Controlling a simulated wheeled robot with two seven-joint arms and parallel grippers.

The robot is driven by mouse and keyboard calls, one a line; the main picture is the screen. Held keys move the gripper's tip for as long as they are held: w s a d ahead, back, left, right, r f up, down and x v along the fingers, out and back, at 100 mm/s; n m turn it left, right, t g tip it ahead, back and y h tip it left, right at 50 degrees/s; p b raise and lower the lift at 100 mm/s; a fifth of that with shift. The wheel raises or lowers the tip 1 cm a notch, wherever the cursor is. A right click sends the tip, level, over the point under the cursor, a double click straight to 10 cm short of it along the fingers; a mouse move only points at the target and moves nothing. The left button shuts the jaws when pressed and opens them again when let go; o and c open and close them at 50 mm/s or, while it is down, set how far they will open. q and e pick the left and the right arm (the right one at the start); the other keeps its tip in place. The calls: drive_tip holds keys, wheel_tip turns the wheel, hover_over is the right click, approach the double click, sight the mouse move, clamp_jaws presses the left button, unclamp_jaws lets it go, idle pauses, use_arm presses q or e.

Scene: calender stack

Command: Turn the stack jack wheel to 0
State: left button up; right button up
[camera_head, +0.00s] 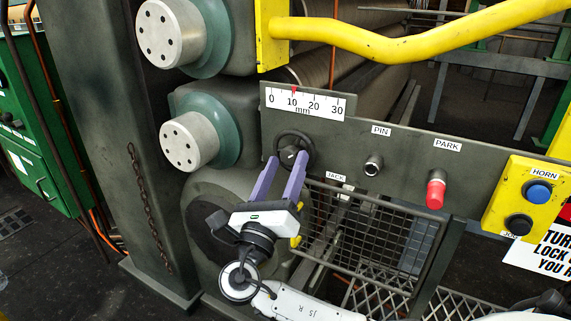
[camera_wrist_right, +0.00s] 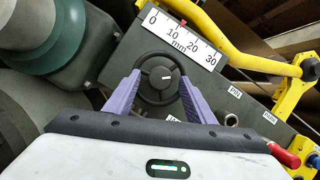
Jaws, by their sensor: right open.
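The wheel also shows in the wrist view (camera_wrist_right: 160,79). The mm scale (camera_head: 303,103) above it runs from 0 to 30, and its red pointer (camera_head: 293,90) stands at about 10. My right gripper (camera_head: 285,165) is open, with its purple fingers on either side of the wheel's rim. In the wrist view the right gripper's fingertips (camera_wrist_right: 160,83) straddle the wheel; whether they touch it I cannot tell. My left gripper is out of view.
Right of the wheel are the PIN knob (camera_head: 373,165), the red PARK knob (camera_head: 436,190) and a yellow HORN button box (camera_head: 525,200). A yellow rail (camera_head: 400,45) crosses above the panel. A wire mesh guard (camera_head: 375,235) hangs below. Roller ends (camera_head: 185,145) stand at left.

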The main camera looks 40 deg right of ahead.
drive_tip(key=shift+w+d+r, duration=0.1)
drive_tip(key=shift+w+d, duration=0.05)
drive_tip(key=shift+d, duration=0.1)
drive_tip(key=c, duration=1.1)
drive_tip(key=shift+o, duration=0.3)
drive_tip(key=shift+m, duration=0.4)
